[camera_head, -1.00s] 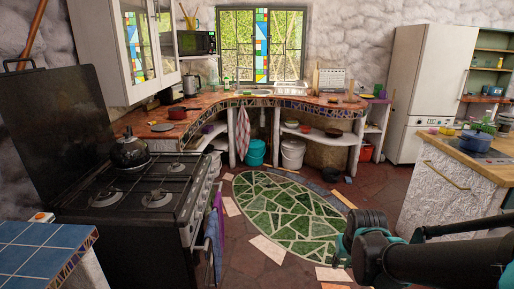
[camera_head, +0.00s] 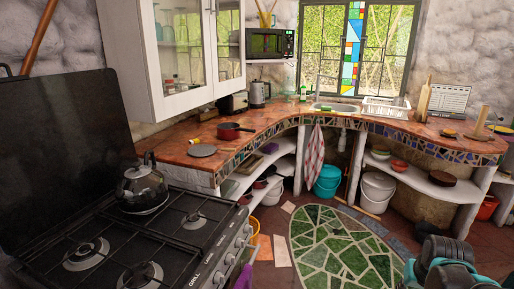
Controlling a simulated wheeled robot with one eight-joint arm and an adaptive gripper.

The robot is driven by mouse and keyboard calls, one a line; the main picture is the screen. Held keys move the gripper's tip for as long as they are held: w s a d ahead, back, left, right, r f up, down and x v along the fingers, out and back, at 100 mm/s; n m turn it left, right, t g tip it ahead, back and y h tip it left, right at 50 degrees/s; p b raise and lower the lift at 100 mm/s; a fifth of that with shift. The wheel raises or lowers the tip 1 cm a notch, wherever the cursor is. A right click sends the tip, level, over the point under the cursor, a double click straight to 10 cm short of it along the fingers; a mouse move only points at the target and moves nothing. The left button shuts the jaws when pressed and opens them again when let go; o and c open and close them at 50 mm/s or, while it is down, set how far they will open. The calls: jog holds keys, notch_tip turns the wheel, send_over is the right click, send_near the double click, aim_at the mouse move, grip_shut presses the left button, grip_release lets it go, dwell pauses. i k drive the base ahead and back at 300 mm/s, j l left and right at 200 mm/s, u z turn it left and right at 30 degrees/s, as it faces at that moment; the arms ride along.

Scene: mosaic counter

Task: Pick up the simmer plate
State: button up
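A flat, round grey disc (camera_head: 202,150), which looks like the simmer plate, lies on the orange-brown counter (camera_head: 180,137) near its left end. It sits in front of a red saucepan (camera_head: 230,131) and beyond the stove. Nothing covers it. Part of my arm shows at the lower right, far from the disc. My gripper's fingers are not in view, so whether they are open or shut is hidden.
The black stove (camera_head: 150,235) with a kettle (camera_head: 142,188) stands at the lower left, before the counter. A white wall cabinet (camera_head: 170,60) hangs above the counter's left part. The green mosaic floor (camera_head: 345,245) is clear at centre right.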

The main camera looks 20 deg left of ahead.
aim_at(200, 150)
jog(key=i+l+u, duration=0.1)
jog(key=i+u, duration=0.35)
jog(key=i+l+u, duration=0.3)
jog(key=u, duration=0.15)
jog(key=i+l+u, duration=0.7)
jog(key=l+u, duration=0.25)
